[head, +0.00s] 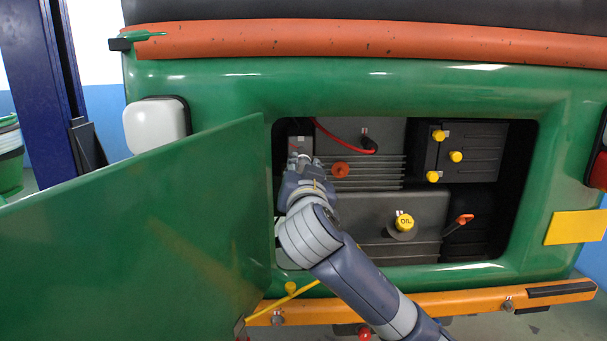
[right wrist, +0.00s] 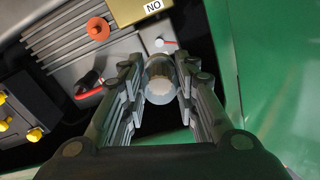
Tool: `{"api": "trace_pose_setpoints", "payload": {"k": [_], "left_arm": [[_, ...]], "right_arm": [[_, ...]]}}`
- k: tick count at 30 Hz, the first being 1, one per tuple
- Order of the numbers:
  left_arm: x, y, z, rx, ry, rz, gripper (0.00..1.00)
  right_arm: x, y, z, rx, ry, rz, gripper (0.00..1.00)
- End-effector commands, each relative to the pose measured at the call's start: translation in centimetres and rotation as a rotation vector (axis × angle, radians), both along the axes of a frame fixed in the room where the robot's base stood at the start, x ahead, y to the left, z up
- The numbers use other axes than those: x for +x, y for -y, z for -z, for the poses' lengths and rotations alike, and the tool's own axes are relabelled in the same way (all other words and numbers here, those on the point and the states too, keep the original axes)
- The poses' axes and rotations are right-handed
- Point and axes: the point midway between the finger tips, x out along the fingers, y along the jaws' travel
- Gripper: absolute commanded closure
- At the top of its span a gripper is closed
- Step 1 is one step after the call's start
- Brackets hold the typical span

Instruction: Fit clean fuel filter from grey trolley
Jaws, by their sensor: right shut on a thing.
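My right gripper (head: 303,166) reaches into the open engine bay of the green rickshaw (head: 225,85), at the upper left of the opening. In the head view the hand mostly hides the filter. My left gripper and the grey trolley are not in view.
The open green door (head: 140,215) stands close left of my right arm. The bay holds a ribbed grey engine with an orange cap (head: 340,170), a yellow OIL cap (head: 404,222), and a black battery with yellow caps (head: 470,150). A yellow rod (head: 283,300) slants below the opening.

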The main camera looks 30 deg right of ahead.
Motion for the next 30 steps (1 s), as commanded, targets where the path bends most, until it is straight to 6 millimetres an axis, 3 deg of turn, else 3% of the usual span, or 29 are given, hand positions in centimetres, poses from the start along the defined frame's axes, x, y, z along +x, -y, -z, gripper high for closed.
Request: {"api": "trace_pose_setpoints", "payload": {"k": [6, 8, 18, 30], "left_arm": [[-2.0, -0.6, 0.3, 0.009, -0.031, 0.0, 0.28], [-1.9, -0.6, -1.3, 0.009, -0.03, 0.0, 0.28], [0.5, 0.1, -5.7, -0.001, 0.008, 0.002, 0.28], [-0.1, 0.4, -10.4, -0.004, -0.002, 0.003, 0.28]], "right_arm": [[2.3, 1.6, 0.0, -0.001, -0.002, 0.004, 0.93], [2.1, 1.5, -0.8, -0.08, -0.048, 0.003, 0.93], [2.1, 1.4, -0.7, -0.385, -0.235, 0.004, 0.93], [2.1, 1.4, -0.7, -0.676, -0.415, 0.004, 0.93]]}}
